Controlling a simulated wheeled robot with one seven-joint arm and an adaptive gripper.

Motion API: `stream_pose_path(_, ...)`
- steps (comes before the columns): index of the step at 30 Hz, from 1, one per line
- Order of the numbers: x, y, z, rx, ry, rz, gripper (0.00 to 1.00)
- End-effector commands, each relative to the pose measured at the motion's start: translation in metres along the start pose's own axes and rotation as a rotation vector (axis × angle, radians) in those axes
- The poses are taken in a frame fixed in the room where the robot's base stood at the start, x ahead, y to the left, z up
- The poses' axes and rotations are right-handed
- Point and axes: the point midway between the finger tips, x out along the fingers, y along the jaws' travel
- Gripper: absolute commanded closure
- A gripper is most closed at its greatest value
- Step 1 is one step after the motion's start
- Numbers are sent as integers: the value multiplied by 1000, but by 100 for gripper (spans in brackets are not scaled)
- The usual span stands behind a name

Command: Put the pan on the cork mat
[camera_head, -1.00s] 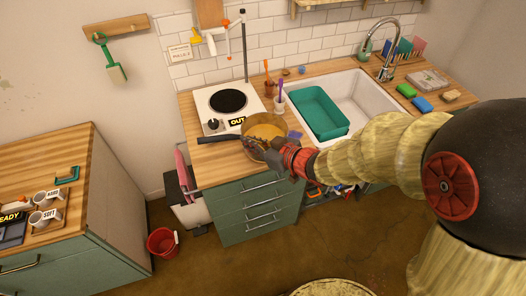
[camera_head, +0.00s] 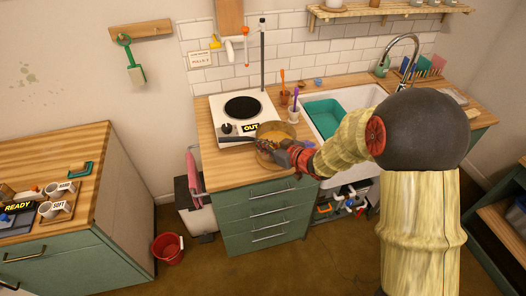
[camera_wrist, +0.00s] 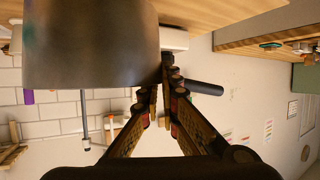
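In the wrist view the pan's dark grey wall (camera_wrist: 90,50) fills the upper left, with the handle (camera_wrist: 205,88) at right. The fingers of my gripper (camera_wrist: 166,65) converge at the pan's edge and look closed on it. I cannot tell whether the pan touches the counter.
The hot plate (camera_head: 242,105), an OUT sign (camera_head: 251,127), cups with tools (camera_head: 293,115) and a sink with a green basin (camera_head: 324,117) are close by. A left counter (camera_head: 50,155) holds mugs and a READY sign (camera_head: 18,207). A red bucket (camera_head: 168,248) stands on the floor.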

Motion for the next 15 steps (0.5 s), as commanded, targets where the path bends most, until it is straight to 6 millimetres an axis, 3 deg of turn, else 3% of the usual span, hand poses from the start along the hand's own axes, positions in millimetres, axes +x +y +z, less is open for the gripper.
stream_pose_path(8,15,2,27,-1,3,1,100)
stream_pose_path(15,15,2,28,-2,5,1,100)
